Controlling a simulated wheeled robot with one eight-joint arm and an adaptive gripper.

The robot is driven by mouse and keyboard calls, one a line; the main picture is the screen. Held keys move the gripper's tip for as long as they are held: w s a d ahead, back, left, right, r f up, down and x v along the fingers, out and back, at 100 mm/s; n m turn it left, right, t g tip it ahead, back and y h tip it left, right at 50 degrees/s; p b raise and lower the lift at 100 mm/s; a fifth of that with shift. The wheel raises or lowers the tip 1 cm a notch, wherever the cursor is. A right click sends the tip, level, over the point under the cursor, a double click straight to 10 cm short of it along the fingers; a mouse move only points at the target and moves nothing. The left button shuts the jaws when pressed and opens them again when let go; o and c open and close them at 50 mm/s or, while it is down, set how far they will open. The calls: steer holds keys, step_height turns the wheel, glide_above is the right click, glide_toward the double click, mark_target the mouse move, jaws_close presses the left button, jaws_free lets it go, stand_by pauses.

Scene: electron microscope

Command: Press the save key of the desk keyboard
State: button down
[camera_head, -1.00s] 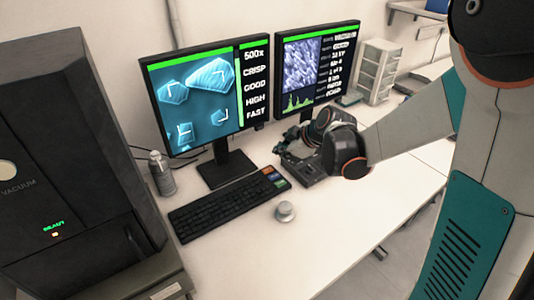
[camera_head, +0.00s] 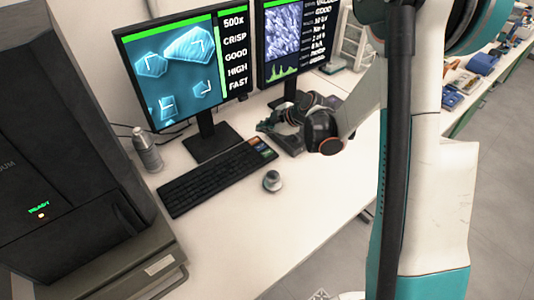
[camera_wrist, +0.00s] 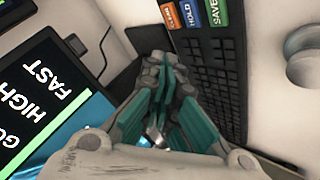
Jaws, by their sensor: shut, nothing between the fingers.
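The black desk keyboard (camera_head: 212,180) lies on the white desk in front of the left monitor. Its coloured keys sit at its right end. In the wrist view the keyboard (camera_wrist: 228,85) has an orange key (camera_wrist: 168,15), a blue HOLD key (camera_wrist: 190,13) and a green save key (camera_wrist: 217,12) marked SAVE, partly cut off at the top edge. My gripper (camera_wrist: 160,75) is shut and empty. In the wrist view its fingertips appear left of and below the coloured keys, beside the keyboard. In the head view my gripper (camera_head: 272,126) is just right of the coloured keys, above the desk.
A grey round knob (camera_head: 272,181) stands in front of the keyboard. The left monitor (camera_head: 185,70) and right monitor (camera_head: 292,40) stand behind. A bottle (camera_head: 147,150) and the dark microscope cabinet (camera_head: 60,150) are at the left. The desk front (camera_head: 240,235) is clear.

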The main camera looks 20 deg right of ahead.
mark_target(266, 155)
steer(key=shift+f+b, duration=2.95)
steer(key=shift+f, duration=1.35)
steer(key=shift+f, duration=0.15)
steer(key=shift+f+b, duration=0.25)
steer(key=shift+b, duration=0.25)
steer(key=shift+f, duration=0.35)
steer(key=shift+r, duration=0.15)
steer(key=shift+r+p, duration=0.45)
steer(key=shift+r, duration=0.25)
steer(key=shift+r+p, duration=1.55)
steer(key=shift+r, duration=0.95)
